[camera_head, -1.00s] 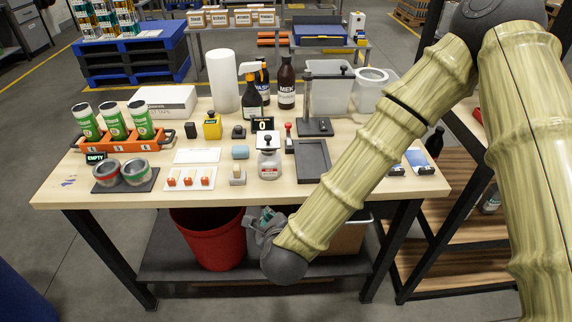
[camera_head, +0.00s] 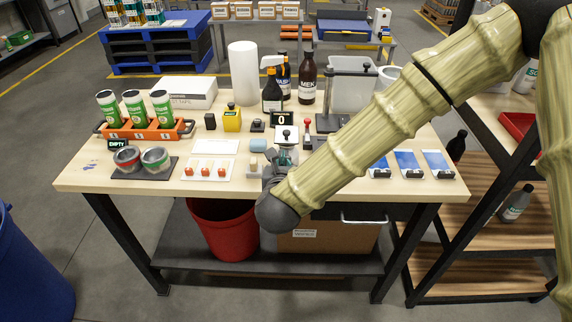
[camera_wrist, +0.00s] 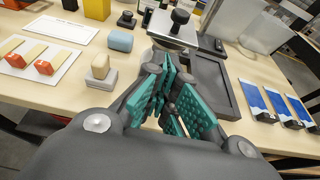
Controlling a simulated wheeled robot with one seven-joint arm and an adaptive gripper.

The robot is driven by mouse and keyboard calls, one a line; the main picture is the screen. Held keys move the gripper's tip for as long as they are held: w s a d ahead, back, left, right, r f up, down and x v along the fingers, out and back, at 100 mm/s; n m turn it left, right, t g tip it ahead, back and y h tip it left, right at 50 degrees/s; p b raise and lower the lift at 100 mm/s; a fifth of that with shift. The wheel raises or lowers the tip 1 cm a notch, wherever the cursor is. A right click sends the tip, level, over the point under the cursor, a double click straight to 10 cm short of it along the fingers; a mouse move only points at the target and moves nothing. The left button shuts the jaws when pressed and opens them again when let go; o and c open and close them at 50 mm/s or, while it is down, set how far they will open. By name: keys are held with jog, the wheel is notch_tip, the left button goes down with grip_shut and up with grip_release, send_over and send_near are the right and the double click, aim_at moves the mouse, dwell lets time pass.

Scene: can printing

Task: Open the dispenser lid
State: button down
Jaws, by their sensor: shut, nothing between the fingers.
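The jar-like dispenser (camera_head: 286,138) stands on the bench in front of a small black display reading 0. It also shows in the wrist view (camera_wrist: 172,30), with a flat metal lid (camera_wrist: 168,34) and a round black knob (camera_wrist: 180,15) on top. The lid looks closed. My gripper (camera_head: 275,168) is at the bench's front edge, in front of the dispenser, partly hidden by my arm in the head view. In the wrist view my gripper (camera_wrist: 168,100) has its teal finger pads close together and empty, pointing at the dispenser. The fingers hide the dispenser's lower body.
A white card with red-orange pieces (camera_head: 207,170) is further left. Bottles (camera_head: 307,80) stand behind.

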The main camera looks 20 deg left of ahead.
aim_at(287, 131)
jog(key=shift+p+x, duration=0.45)
jog(key=shift+x, duration=1.55)
jog(key=shift+s+d, duration=0.1)
jog(key=shift+d, duration=0.1)
jog(key=shift+r, duration=0.15)
